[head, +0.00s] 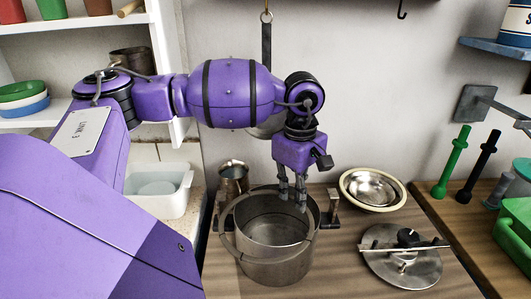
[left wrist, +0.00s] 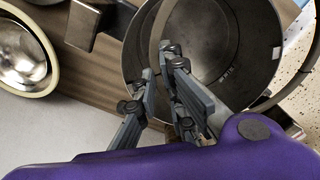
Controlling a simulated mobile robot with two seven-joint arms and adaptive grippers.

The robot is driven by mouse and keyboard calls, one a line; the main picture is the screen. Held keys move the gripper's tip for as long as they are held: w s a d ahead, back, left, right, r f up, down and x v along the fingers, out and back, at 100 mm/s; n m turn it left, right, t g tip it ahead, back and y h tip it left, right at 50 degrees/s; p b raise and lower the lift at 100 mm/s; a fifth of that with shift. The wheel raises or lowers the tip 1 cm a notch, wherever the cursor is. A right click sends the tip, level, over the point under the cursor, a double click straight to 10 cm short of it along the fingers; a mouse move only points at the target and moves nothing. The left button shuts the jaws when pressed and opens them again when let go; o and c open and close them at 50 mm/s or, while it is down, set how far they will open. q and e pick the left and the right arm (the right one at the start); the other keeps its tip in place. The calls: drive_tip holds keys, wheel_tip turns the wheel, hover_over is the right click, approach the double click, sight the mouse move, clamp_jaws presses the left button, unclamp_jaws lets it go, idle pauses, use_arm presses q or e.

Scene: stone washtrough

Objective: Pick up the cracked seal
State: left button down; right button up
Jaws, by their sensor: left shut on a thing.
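The seal appears to be a thin grey-brown ring (head: 228,246) lying slanted over the rim of the steel pot (head: 283,269), part of it hanging outside the pot's left wall. Its curved strip (left wrist: 156,36) also crosses the pot's mouth in the left wrist view. I cannot make out the crack. My left gripper (head: 293,201) points down at the right side of the pot's mouth, with its fingers (left wrist: 161,73) closed on the ring; the fingers partly hide the grip. My right gripper is not in view.
A steel lid (head: 388,271) lies right of the pot. A cream-rimmed bowl (head: 371,188) sits behind it. A metal jug (head: 232,180) stands behind the pot and a white tub (head: 160,203) to the left. Green and black pegs (head: 452,163) stand at the right.

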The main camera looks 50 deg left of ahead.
use_arm(q)
drive_tip(key=shift+s+d+r, duration=0.1)
drive_tip(key=shift+r, duration=0.05)
drive_tip(key=shift+s+d+r, duration=0.1)
drive_tip(key=shift+d+r, duration=0.05)
drive_tip(key=s+d+r, duration=0.7)
drive_tip(key=s+d, duration=0.1)
drive_tip(key=d, duration=0.2)
drive_tip(key=shift+s+d+r+b, duration=0.2)
drive_tip(key=shift+d+r+b, duration=0.05)
drive_tip(key=shift+b, duration=0.2)
idle(0.6)
